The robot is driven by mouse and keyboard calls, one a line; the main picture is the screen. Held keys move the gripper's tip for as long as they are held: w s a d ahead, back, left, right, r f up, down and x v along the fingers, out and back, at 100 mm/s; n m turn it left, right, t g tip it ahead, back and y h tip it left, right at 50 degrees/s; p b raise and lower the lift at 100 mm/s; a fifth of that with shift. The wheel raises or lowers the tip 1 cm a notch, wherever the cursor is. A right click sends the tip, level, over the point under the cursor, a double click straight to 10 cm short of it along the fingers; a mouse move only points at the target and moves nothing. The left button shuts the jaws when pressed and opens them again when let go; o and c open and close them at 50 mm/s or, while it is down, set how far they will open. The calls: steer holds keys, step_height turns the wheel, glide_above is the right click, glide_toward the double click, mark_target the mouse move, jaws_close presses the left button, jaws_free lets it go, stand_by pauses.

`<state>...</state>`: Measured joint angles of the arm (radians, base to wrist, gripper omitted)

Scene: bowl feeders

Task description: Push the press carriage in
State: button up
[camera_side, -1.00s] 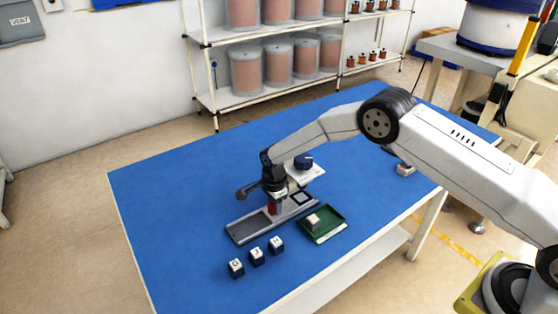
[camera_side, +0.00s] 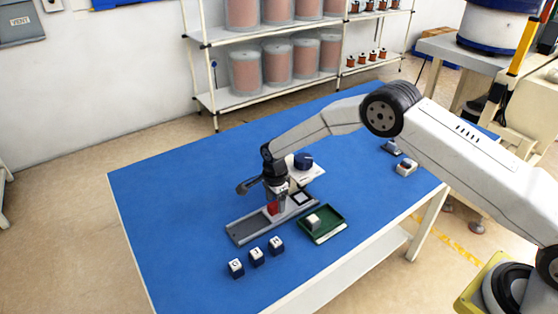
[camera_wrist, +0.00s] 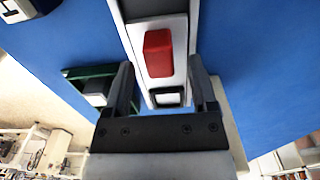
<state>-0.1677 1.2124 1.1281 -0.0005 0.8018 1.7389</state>
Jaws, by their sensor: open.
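The press carriage shows as a red block (camera_wrist: 158,52) on a pale grey slide in the wrist view. In the side view the red block (camera_side: 273,209) is partly hidden by my gripper, on a grey rail (camera_side: 246,230). A white plate with a dark blue knob (camera_side: 303,160) stands at the rail's far end. My gripper (camera_wrist: 163,78) is open, with its dark fingers on either side of the slide, near the red block. I cannot tell whether it touches. A small white square (camera_wrist: 167,99) lies on the slide between the fingers.
A green tray (camera_side: 330,233) holding a pale keycap (camera_side: 313,221) sits right of the rail. Several dark keycaps with white tops (camera_side: 256,256) stand in front. Two small items (camera_side: 405,167) lie at the right edge of the blue table (camera_side: 170,190). The left side is clear.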

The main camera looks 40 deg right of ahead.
steer(key=shift+r, duration=3.05)
steer(key=shift+d, duration=0.1)
steer(key=shift+s+d+r+n, duration=0.2)
steer(key=shift+r+n, duration=0.1)
steer(key=shift+r, duration=0.1)
steer(key=s+d+r+n+t, duration=0.1)
steer(key=s+d+r+n, duration=0.2)
steer(key=s, duration=0.6)
steer(key=s+d+r+n, duration=0.3)
steer(key=s+r+n, duration=0.1)
steer(key=s+n, duration=0.4)
steer(key=s+d+r+n+t, duration=0.1)
steer(key=s+d+r+n, duration=0.2)
steer(key=s+n, duration=0.3)
steer(key=shift+s+r+t, duration=0.3)
steer(key=shift+s+r, duration=0.45)
steer(key=shift+s, duration=1.75)
